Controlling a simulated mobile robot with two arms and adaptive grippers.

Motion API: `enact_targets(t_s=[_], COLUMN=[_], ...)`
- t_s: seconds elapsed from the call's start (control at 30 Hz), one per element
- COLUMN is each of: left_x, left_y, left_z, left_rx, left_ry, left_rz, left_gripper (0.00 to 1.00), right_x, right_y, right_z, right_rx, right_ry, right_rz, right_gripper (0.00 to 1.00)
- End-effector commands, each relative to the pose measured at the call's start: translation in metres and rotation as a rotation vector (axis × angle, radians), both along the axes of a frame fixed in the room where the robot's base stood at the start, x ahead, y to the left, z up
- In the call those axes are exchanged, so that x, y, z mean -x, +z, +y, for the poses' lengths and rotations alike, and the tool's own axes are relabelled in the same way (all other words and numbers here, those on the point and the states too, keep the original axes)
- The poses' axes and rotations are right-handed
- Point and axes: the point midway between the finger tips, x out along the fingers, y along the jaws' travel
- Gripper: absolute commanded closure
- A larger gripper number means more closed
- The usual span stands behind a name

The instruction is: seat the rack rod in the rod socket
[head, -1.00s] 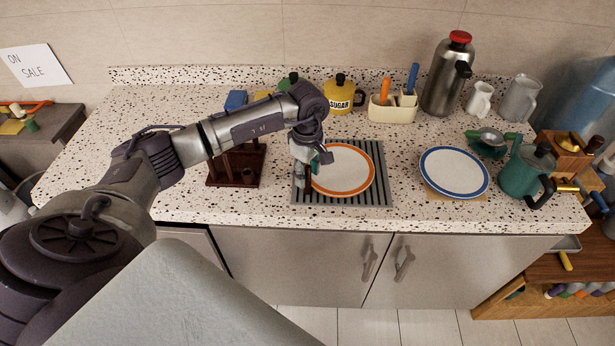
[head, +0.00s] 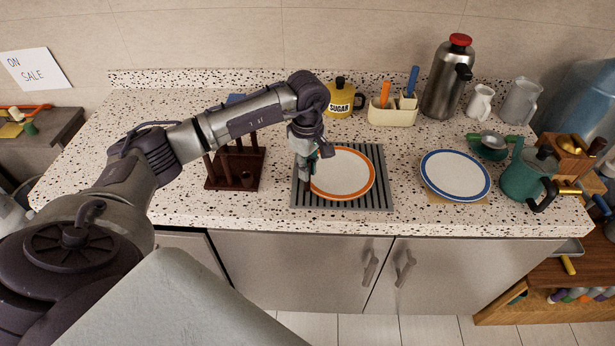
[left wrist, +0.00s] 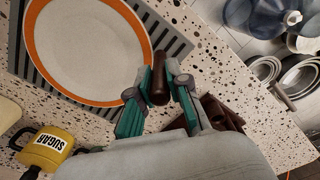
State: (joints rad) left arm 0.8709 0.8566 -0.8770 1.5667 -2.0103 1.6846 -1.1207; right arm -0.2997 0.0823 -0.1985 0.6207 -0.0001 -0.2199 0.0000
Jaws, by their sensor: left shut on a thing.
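The rack (head: 232,180) is dark brown wood with upright rods, standing on the counter left of the grey ribbed mat (head: 377,205). My left gripper (head: 312,170) is shut on a brown rack rod (left wrist: 158,80), seen between its teal fingers in the left wrist view. It is over the mat's left part, beside the orange-rimmed plate (head: 343,174) and right of the rack. Part of the rack (left wrist: 220,113) shows behind the fingers in the left wrist view. I cannot make out the rod socket. My right gripper is out of view.
A blue-rimmed plate (head: 455,175) and a green pot (head: 522,180) stand to the right. A yellow sugar jar (head: 342,97), a utensil holder (head: 392,112) and a steel flask (head: 446,85) stand at the back. The counter left of the rack is clear.

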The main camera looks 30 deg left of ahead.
Motion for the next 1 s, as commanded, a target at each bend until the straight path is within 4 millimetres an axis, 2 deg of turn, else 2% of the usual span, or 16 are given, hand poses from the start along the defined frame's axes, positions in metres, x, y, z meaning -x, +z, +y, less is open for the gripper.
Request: enact_targets(t_s=[0.07, 0.4, 0.6, 0.87, 1.0], left_x=[-0.002, -0.013, -0.018, -0.018, -0.004], left_y=[0.012, 0.056, 0.076, 0.084, 0.075], left_z=[0.000, -0.074, -0.103, -0.115, -0.117], left_rx=[0.000, 0.002, 0.001, -0.001, -0.008], left_ry=[-0.001, -0.007, -0.003, -0.010, -0.159], left_rz=[-0.007, -0.006, -0.003, 0.000, -0.008], left_gripper=[1.00, 1.00, 1.00, 1.00, 1.00], right_x=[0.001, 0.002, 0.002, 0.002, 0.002], right_y=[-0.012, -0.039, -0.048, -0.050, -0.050], right_z=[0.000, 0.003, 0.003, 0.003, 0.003], right_rx=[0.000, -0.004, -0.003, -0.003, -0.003], right_ry=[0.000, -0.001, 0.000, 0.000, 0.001], right_rz=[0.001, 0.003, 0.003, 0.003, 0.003], right_gripper=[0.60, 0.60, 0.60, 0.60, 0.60])
